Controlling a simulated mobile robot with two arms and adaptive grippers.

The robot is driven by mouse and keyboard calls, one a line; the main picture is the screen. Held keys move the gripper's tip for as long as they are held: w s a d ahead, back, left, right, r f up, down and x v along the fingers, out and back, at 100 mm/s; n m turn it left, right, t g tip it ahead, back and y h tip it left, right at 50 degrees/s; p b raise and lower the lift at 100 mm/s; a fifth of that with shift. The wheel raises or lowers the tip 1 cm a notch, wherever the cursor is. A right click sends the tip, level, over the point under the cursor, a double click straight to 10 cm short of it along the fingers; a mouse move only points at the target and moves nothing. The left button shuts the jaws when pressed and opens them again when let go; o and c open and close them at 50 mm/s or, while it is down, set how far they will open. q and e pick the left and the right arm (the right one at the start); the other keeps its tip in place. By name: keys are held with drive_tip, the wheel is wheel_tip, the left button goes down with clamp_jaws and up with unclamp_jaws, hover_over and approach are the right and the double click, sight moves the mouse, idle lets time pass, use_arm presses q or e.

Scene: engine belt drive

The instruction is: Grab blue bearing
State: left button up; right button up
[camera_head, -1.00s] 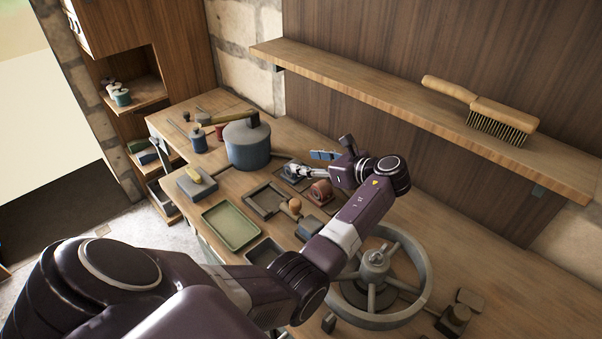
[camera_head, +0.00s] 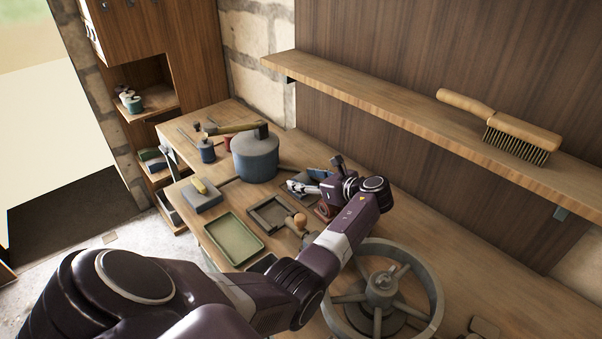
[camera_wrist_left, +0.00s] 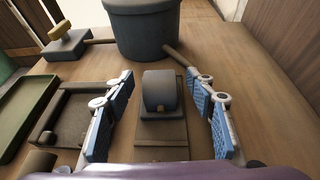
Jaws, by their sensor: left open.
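My left gripper (camera_head: 310,180) is over the middle of the bench, its blue-padded fingers spread. In the left wrist view, the open fingers (camera_wrist_left: 158,88) stand on either side of a dark, rounded, bearing-like piece (camera_wrist_left: 160,90) on a small block stand. No contact is clear, and the jaws look empty. This piece looks grey-brown there, so I cannot confirm it is the blue bearing. In the head view, my gripper and wrist hide most of that spot. A reddish-brown part (camera_head: 323,210) shows just below the gripper. My right gripper is not in view.
A green tray (camera_head: 233,238) and a dark square frame (camera_head: 270,214) lie to the left. A large spoked wheel (camera_head: 436,290) is at the right. A shelf with a brush (camera_head: 520,138) overhangs behind.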

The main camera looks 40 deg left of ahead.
use_arm(q)
drive_tip(key=shift+c, duration=0.7)
clamp_jaws()
drive_tip(key=shift+r, duration=0.1)
